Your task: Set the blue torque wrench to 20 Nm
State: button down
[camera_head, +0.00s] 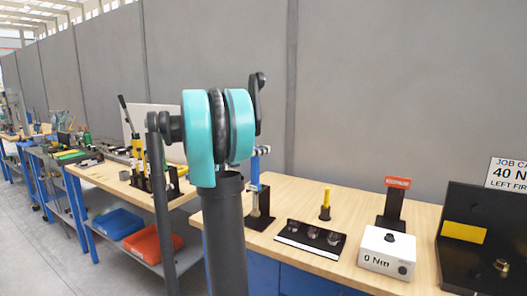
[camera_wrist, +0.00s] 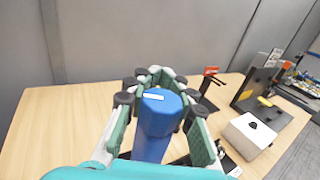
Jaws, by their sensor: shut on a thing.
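The blue torque wrench (camera_head: 255,172) stands upright in a black holder (camera_head: 260,207) on the wooden bench, partly hidden behind my arm in the head view. In the wrist view its blue round end (camera_wrist: 155,125) fills the space between the fingers, with a small white mark on top. My gripper (camera_wrist: 158,98) is shut on this blue end, with green and black finger pads on both sides. In the head view my arm hides most of the gripper. No torque setting on the wrench is readable.
A white box reading "0 Nm" (camera_head: 386,255) stands to the right, with a red-topped black stand (camera_head: 393,200) behind it. A job card (camera_head: 508,174) reads "40 N", cut off.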

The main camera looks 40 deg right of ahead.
jog(key=shift+t, duration=0.3)
jog(key=w+a+n+t+y, duration=0.2)
jog(key=n+t+y, duration=0.7)
jog(key=n+y, duration=0.2)
jog(key=w+a+n+t+y, duration=0.2)
jog(key=n+t+y, duration=0.8)
jog(key=n+y, duration=0.1)
jog(key=shift+a, duration=0.4)
dwell(0.9)
jog(key=c, duration=1.2)
grip_release()
jog(key=shift+w, duration=0.1)
jog(key=v, duration=1.2)
